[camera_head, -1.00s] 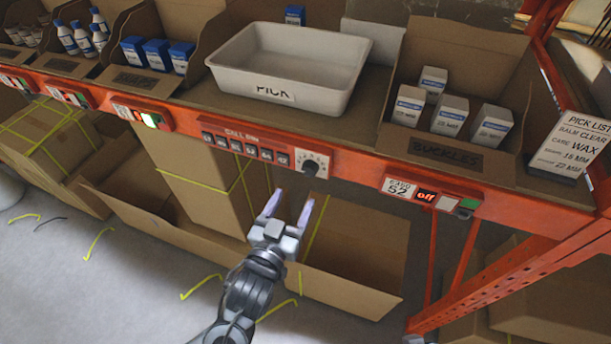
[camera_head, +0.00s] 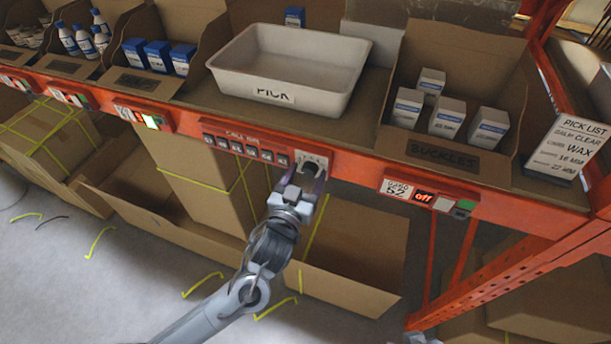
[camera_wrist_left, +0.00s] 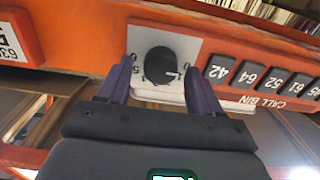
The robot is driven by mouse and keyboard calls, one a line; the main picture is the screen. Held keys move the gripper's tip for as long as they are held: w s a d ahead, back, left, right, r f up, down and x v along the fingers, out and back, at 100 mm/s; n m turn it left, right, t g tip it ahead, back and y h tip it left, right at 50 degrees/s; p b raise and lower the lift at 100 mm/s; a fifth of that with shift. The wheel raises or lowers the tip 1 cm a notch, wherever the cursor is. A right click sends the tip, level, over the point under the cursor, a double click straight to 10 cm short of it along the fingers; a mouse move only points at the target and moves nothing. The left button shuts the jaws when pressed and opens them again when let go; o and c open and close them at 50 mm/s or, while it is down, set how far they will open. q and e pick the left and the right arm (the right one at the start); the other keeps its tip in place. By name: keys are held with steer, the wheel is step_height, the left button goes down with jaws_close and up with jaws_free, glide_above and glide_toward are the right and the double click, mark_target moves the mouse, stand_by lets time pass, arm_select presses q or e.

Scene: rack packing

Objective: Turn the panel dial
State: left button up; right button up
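The panel dial is a black round knob on a white plate, on the red rack beam. In the left wrist view the dial (camera_wrist_left: 161,66) sits between the two fingers, with its pointer mark towards the right. In the head view the dial (camera_head: 311,168) is partly covered by my gripper. My left gripper (camera_head: 298,180) is at the plate, and its fingers are apart, one on each side of the knob. In the left wrist view my left gripper (camera_wrist_left: 160,85) shows gaps between fingers and knob.
A row of dark call buttons (camera_head: 245,148) lies left of the dial on the beam. A white PICK tray (camera_head: 225,80) stands on the shelf above. A label panel (camera_head: 430,197) is on the beam to the right. Open cardboard boxes (camera_head: 365,240) stand below.

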arm_select(q)
steer(key=c, duration=1)
steer(key=shift+m, duration=0.3)
steer(key=m+p, duration=0.2)
steer(key=m, duration=0.1)
steer(key=shift+r, duration=0.1)
steer(key=m+p, duration=0.2)
steer(key=m, duration=0.3)
steer(key=shift+d+m, duration=0.1)
steer(key=shift+m, duration=0.3)
steer(key=m+p, duration=0.2)
steer(key=m, duration=0.2)
steer(key=shift+m, duration=0.3)
steer(key=shift+s+f+m+p, duration=0.15)
steer(key=shift+m+p, duration=0.3)
steer(key=shift+m, duration=0.5)
steer(key=shift+w+f+m+p, duration=0.15)
steer(key=shift+m+p, duration=0.3)
steer(key=shift+m, duration=0.5)
steer(key=shift+s, duration=0.1)
